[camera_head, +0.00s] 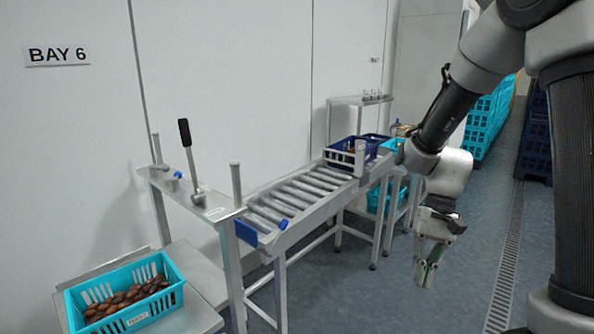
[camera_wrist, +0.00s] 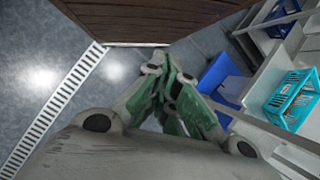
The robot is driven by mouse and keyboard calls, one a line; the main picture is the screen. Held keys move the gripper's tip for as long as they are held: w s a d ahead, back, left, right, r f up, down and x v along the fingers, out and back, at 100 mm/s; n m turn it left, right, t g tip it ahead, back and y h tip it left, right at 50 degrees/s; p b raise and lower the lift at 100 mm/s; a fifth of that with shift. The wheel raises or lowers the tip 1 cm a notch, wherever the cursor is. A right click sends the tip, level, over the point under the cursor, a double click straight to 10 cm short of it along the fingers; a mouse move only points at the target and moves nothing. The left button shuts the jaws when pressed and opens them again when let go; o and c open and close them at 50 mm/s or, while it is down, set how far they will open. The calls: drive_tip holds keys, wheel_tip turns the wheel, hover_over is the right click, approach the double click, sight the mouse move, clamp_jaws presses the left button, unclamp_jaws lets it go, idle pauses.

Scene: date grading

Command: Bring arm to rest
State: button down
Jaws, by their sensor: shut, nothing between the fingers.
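My arm comes in from the upper right of the head view and bends down over the floor. My gripper (camera_head: 428,268) hangs at its end with the fingers pointing down, to the right of the roller conveyor and apart from it. In the wrist view my gripper (camera_wrist: 175,92) shows green-lined fingers brought together, with nothing held between them. Only bare floor lies close around the fingers in the head view.
A roller conveyor (camera_head: 290,203) carries a dark blue crate (camera_head: 343,152) at its far end. A turquoise crate of dates (camera_head: 138,316) stands front left. A lever (camera_head: 188,155) rises from the near plate. Turquoise crates (camera_head: 481,125) are stacked behind. Grey floor (camera_head: 345,290) is free.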

drive_tip(key=s+d+r+n+t+h, duration=0.1)
drive_tip(key=s+d+r+t, duration=0.3)
drive_tip(key=r, duration=0.4)
drive_tip(key=s+d+r+n+t+h, duration=0.2)
drive_tip(key=s+d+r+t, duration=0.3)
drive_tip(key=r, duration=0.4)
drive_tip(key=shift+s+d+r, duration=0.2)
drive_tip(key=shift+d+r, duration=0.05)
drive_tip(key=shift+d, duration=0.1)
idle(1.1)
